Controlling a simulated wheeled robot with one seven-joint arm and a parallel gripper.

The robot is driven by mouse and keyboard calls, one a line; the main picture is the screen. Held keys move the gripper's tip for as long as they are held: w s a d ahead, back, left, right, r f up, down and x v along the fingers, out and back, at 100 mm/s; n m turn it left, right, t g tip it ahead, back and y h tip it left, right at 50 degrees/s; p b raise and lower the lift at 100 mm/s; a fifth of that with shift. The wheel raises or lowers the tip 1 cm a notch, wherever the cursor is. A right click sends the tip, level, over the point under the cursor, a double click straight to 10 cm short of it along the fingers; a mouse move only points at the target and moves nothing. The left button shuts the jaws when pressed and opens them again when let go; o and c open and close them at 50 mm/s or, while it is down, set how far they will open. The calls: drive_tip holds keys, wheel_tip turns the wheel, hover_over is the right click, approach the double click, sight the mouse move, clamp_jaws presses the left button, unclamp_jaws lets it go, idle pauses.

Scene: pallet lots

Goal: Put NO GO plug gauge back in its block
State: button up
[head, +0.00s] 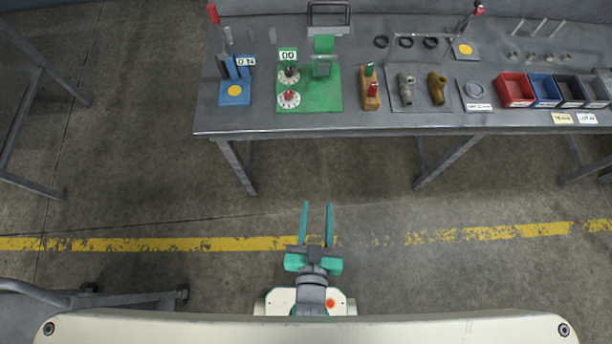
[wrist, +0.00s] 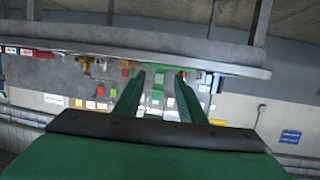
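A small wooden block (head: 370,101) stands on the bench, right of the green fixture. A green-handled plug gauge (head: 369,69) shows at its back, and a red-handled gauge (head: 373,90) shows at its front. I cannot read any GO or NO GO marking, nor tell how deeply either gauge is seated. In the wrist view a small red shape (wrist: 125,72) lies left of the fingers; it may be the red handle. My gripper (head: 317,205) is open and empty over the floor, well short of the bench. Its teal fingers also show apart in the wrist view (wrist: 161,76).
Open floor lies before the bench. A trolley (head: 120,300) stands lower left.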

drive_tip(key=s+a+r+n+y, duration=0.1)
drive_tip(key=s+a+r, duration=0.1)
drive_tip(key=s, duration=0.6)
drive_tip(key=shift+s+a+r+t, duration=0.3)
drive_tip(key=shift+a+r, duration=0.1)
drive_tip(key=shift+r, duration=0.2)
